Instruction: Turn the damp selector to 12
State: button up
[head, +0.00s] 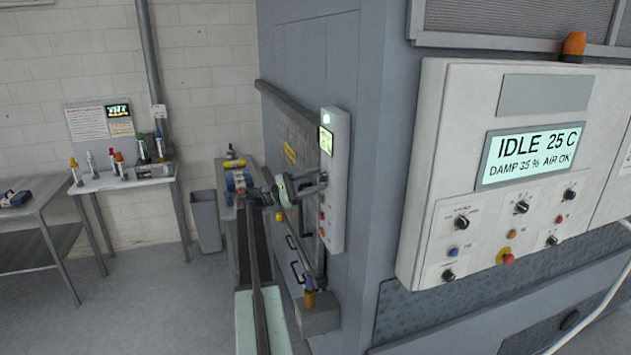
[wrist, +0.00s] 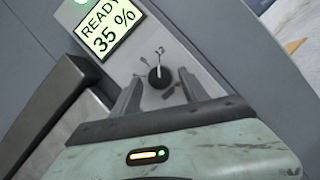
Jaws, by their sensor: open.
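The damp selector (wrist: 158,77) is a small black knob on the pale narrow control panel (head: 336,165). In the wrist view it lies below the panel's display, with small marks above it and a light pointer line towards them. The marks are too small to read surely. My gripper (wrist: 158,92) is open, with one finger on each side of the knob and slightly short of it; I cannot tell whether either touches. In the head view my gripper (head: 321,182) reaches the panel from the left, and the knob cannot be made out there.
The panel's display (wrist: 107,28) reads READY 35 %, with a green light above. A large control box (head: 470,130) at the right shows IDLE 25 C, DAMP 35 %, AIR OK, with several knobs. A bench with bottles (head: 125,180) and a bin (head: 206,222) stand at the left.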

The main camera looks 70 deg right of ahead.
jog(key=b+v, duration=0.2)
jog(key=v, duration=0.5)
jog(key=shift+w+a+f, duration=0.2)
jog(key=shift+w, duration=0.1)
